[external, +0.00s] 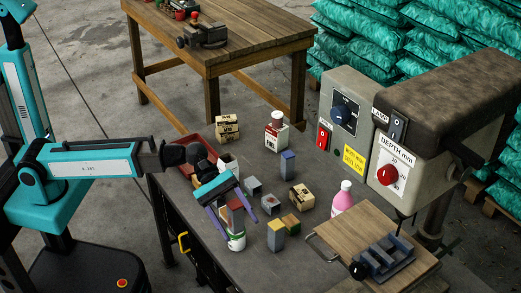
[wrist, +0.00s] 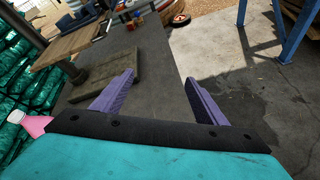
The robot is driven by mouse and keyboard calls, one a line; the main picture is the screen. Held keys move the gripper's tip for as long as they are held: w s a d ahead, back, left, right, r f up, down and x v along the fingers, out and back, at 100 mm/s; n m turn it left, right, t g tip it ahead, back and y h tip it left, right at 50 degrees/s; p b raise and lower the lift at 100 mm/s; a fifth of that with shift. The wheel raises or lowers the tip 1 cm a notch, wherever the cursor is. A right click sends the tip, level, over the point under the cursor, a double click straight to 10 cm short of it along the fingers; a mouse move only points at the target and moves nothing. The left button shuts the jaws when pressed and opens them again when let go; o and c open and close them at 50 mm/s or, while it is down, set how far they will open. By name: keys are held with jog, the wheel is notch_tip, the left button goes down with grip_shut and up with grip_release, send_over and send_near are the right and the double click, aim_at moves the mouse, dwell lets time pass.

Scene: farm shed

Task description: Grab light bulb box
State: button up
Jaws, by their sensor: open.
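My gripper (external: 238,219) has a teal body and purple fingers, spread open and pointing down over the workbench. A small red and grey box (external: 235,214) appears between the fingers in the external view, but I cannot tell whether it is level with them. Similar small boxes stand nearby: one blue and grey (external: 288,164), one yellow and grey (external: 276,235). Two tan cardboard boxes with dark print (external: 227,127) (external: 302,197) also sit on the bench. I cannot read which one is the light bulb box. The wrist view shows the open fingers (wrist: 160,78) with nothing between them.
A white and green can (external: 236,241) stands close below my gripper. The drill press (external: 385,150) and wooden board (external: 350,218) bound the right.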

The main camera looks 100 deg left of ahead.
jog(key=s+a+r+n+t+h+p, duration=0.1)
jog(key=a+r+n, duration=0.1)
jog(key=a, duration=0.6)
jog(key=s+a+r+n, duration=0.1)
jog(key=a+r+n, duration=0.1)
jog(key=a, duration=0.7)
jog(key=s+a+f+t, duration=0.1)
jog(key=s+a+f, duration=0.3)
jog(key=a, duration=0.5)
jog(key=s+a+f+n+t+h, duration=0.1)
jog(key=s+a+f, duration=0.4)
jog(key=a, duration=0.5)
jog(key=s+a+f+n+b, duration=0.1)
jog(key=s+a+f, duration=0.4)
jog(key=s+a, duration=0.3)
jog(key=shift+a+t+h, duration=0.3)
jog(key=shift+a+t, duration=0.1)
jog(key=shift+a, duration=0.25)
jog(key=shift+s+a+f, duration=0.15)
jog(key=shift+s+a, duration=0.15)
jog(key=shift+s, duration=0.2)
jog(key=x, duration=0.8)
jog(key=shift+w+d+p, duration=0.2)
jog(key=shift+w+p, duration=0.1)
jog(key=shift+p, duration=0.1)
